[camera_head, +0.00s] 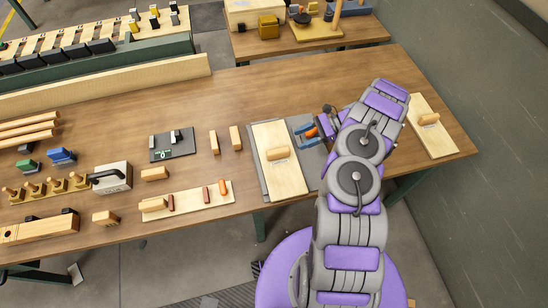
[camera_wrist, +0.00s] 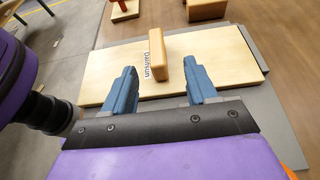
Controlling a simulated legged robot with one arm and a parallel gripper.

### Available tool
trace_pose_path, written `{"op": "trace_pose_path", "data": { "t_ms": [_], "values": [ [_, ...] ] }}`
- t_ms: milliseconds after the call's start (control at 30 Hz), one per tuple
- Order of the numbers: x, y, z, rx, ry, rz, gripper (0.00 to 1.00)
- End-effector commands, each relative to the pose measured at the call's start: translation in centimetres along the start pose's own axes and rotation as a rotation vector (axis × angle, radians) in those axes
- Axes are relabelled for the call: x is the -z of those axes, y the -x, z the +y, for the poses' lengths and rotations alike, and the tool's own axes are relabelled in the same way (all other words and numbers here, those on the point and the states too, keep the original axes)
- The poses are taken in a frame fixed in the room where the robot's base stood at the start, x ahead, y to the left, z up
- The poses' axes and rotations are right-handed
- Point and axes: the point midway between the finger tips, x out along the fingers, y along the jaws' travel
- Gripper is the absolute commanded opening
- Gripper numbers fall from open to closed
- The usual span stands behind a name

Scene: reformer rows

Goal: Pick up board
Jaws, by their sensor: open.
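A pale wooden board (camera_head: 290,179) with an upright block handle (camera_head: 278,154) lies on a grey mat (camera_head: 312,170) on the workbench. In the wrist view the board (camera_wrist: 105,75) spans the middle, with its handle (camera_wrist: 160,58) and a small dark-lettered label beside it. My gripper (camera_head: 308,132) is at the board's right side, over the mat. In the wrist view its two blue fingers (camera_wrist: 160,70) are spread and empty, pointing toward the handle, which appears between the fingertips. The exact gap to the handle cannot be told.
A second board with a handle (camera_head: 421,104) lies at the bench's right end, beyond my arm. Wooden blocks (camera_head: 235,138), a dark plate (camera_head: 160,146) and a strip with pegs (camera_head: 188,205) lie to the left. Another table (camera_head: 350,35) stands behind.

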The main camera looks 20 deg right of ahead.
Motion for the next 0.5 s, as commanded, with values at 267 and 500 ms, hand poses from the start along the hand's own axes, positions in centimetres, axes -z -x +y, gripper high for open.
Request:
{"op": "trace_pose_path", "data": {
  "t_ms": [267, 500],
  "values": [
    [0.7, -4.5, 0.1, 0.000, -0.003, -0.010, 0.57],
    [0.2, -7.8, 0.1, 0.002, -0.002, 0.003, 0.57]
  ]
}}
